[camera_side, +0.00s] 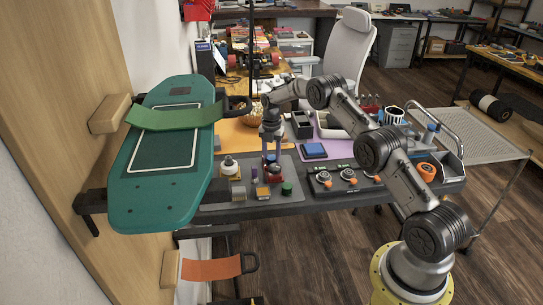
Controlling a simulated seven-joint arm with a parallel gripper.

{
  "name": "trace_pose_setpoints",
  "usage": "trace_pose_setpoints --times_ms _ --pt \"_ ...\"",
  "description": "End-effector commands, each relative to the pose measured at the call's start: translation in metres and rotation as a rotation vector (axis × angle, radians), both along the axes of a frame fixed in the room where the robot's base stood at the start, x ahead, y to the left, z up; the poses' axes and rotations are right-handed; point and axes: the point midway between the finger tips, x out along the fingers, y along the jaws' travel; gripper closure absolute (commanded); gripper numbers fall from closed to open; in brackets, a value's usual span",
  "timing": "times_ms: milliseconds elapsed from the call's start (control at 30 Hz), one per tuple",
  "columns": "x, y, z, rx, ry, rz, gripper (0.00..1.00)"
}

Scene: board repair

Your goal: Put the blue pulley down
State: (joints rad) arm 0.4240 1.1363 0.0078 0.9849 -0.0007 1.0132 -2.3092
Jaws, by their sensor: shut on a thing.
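My gripper (271,155) points down over the grey work mat in the side view, left of the picture's middle. It is shut on a small blue piece, the blue pulley (271,159), which shows between the fingertips. The pulley is low, just above or among small parts on the mat; I cannot tell whether it touches anything below. A red part (275,169) is directly under and beside the fingertips.
Small parts stand close by: a white-and-dark knob (230,167), a yellow block (262,191) and a green cylinder (286,188). A teal board (165,150) stands left.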

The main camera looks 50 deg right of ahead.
Motion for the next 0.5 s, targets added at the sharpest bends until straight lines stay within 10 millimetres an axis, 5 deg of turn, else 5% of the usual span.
trace_pose_setpoints --times_ms 267,300,500 --pt "0.0002 0.0 -0.0029 -0.001 -0.001 0.0 1.0" --pt "0.0001 -0.0001 -0.0029 -0.001 -0.001 0.0 0.49" --pt "0.0 0.0 -0.0029 0.0 0.0 0.0 0.42"
